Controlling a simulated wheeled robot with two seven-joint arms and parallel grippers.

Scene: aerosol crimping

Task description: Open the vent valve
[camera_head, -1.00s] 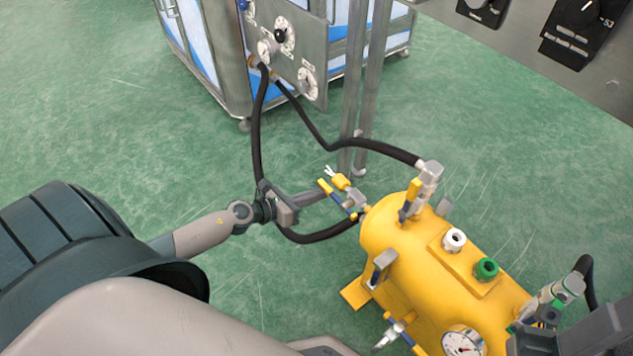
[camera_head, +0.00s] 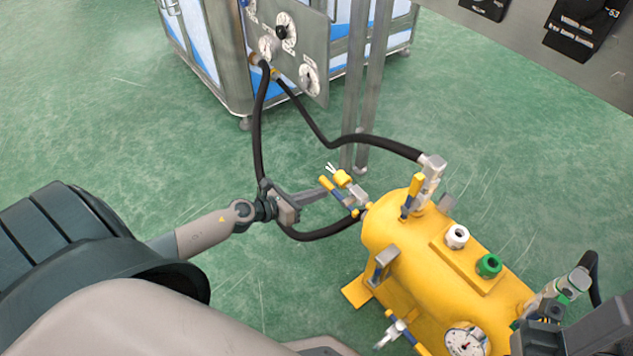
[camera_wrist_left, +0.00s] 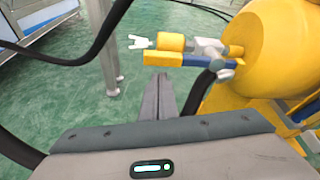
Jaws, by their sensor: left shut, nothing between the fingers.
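My left gripper (camera_head: 312,195) is just left of this valve, shut and empty. In the left wrist view the shut fingers (camera_wrist_left: 158,95) point up towards the valve body (camera_wrist_left: 205,47), with its blue lever (camera_wrist_left: 180,60) ahead of and above the tips. No grip on the lever shows; contact cannot be told. A dark grey part at the lower right may be my right arm; its fingers do not show clearly.
Another yellow-handled valve (camera_head: 413,192) with a black hose (camera_head: 375,142) stands on the tank top. A lower valve (camera_head: 398,328) and a gauge (camera_head: 465,341) are at the front. A panel with dials (camera_head: 290,45) and metal posts stand behind. The green floor at left is open.

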